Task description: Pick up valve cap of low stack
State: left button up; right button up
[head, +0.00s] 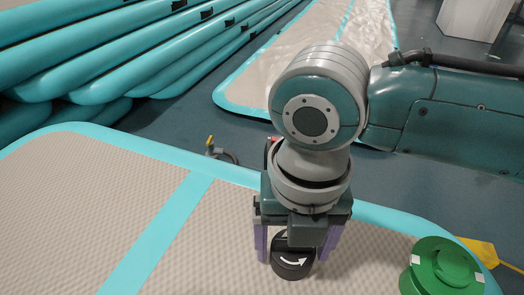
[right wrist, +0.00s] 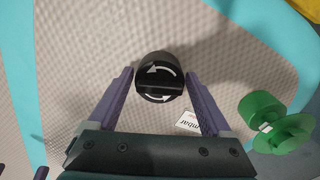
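The valve cap (head: 292,262) is a small black round cap with white curved arrows and a raised bar across its top. It sits on the beige top of the low inflatable track stack (head: 70,215), which has turquoise edges. It also shows in the right wrist view (right wrist: 160,78). My right gripper (head: 296,250) points down over the cap with its two purple fingers apart. In the right wrist view, the open fingers (right wrist: 160,80) stand on either side of the cap, with a gap visible on both sides. My left gripper is in neither view.
A green round reel-like object (head: 440,265) stands on the track to the right; it also shows in the right wrist view (right wrist: 275,122). A white printed label (right wrist: 190,121) lies beside the cap. A higher stack of turquoise tracks (head: 110,50) is at the back left. Something yellow (head: 480,250) is at the right.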

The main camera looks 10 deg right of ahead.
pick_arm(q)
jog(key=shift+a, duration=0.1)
pick_arm(e)
jog(key=c, duration=1)
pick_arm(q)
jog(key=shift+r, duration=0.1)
pick_arm(e)
jog(key=shift+r, duration=0.1)
